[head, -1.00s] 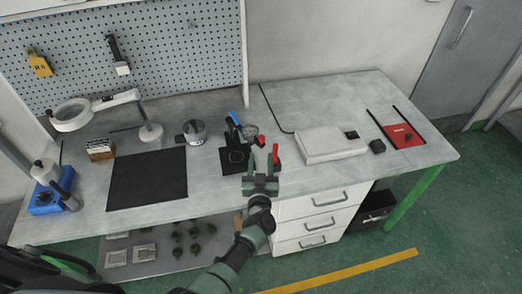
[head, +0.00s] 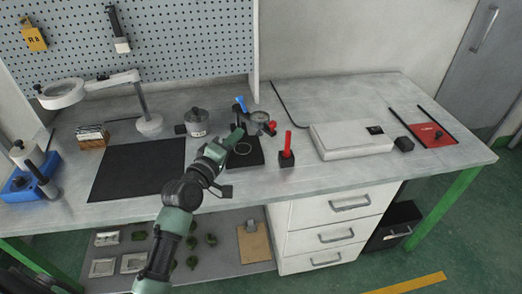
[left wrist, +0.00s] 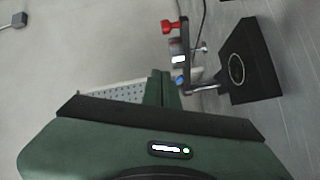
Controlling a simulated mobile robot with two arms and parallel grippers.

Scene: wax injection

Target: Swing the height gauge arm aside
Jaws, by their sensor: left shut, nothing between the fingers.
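The height gauge (head: 258,118) stands on the bench with a black base plate (head: 256,157) marked with a ring, a round dial, a blue part and a red knob. In the left wrist view its base (left wrist: 262,85) is at the right, with the red knob (left wrist: 172,27) and blue tip (left wrist: 179,80) just beyond the fingers. My left gripper (head: 238,130) is shut and empty, at the left side of the gauge over the base. Its fingers (left wrist: 160,88) are together in the left wrist view; whether they touch the gauge arm I cannot tell. My right gripper is out of view.
A red upright tool in a black block (head: 287,160) stands right of the gauge. A pot (head: 197,122) and black mat (head: 137,170) are left, a magnifier lamp (head: 62,94) behind. A light grey box (head: 350,140) is right. The bench front edge is close below.

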